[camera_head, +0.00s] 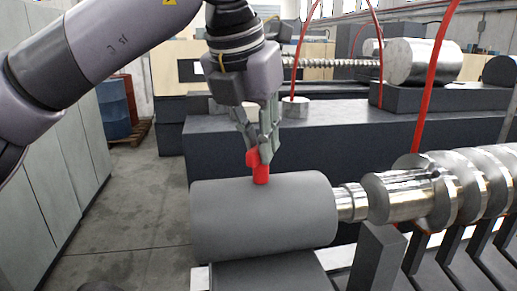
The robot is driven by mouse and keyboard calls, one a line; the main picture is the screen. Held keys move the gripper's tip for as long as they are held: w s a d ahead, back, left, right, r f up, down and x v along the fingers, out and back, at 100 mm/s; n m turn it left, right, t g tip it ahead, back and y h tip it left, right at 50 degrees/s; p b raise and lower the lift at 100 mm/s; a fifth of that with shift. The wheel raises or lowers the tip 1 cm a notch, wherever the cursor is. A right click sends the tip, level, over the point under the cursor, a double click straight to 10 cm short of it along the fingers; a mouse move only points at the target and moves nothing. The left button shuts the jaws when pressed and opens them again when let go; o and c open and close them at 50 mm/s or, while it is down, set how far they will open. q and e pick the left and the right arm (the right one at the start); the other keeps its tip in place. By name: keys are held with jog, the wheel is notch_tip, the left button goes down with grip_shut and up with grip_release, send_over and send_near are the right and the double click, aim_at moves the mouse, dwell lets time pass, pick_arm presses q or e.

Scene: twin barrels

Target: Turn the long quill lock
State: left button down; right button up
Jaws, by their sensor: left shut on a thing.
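The red quill lock (260,171) stands upright on top of a grey horizontal cylinder (262,222) near the middle of the head view. My left gripper (260,152) comes down from above and is shut on the red lock, with its fingers on the upper part. The lower part of the lock shows below the fingertips, meeting the cylinder's top. Part of the lock's upper end is hidden by the fingers. My right gripper is not in the head view.
A shiny stepped shaft with wide screw flights (455,182) extends right from the cylinder. Red cables (428,80) hang at the right. Dark machine blocks (340,140) stand behind. Grey cabinets (50,170) line the left, with open floor (140,220) beside them.

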pick_arm(q)
jog(key=n+y+b, duration=0.1)
jog(key=n, duration=0.2)
jog(key=shift+d+n+t, duration=0.15)
jog(key=shift+n+t, duration=0.15)
jog(key=shift+r+n+y+b, duration=0.15)
jog(key=shift+n+y, duration=0.3)
jog(key=shift+n, duration=0.55)
jog(key=shift+f+n+y+b, duration=0.1)
jog(key=shift+n+y+b, duration=0.25)
jog(key=shift+n, duration=0.65)
jog(key=c, duration=1.6)
grip_release()
jog(key=v, duration=1.2)
jog(key=shift+d, duration=0.25)
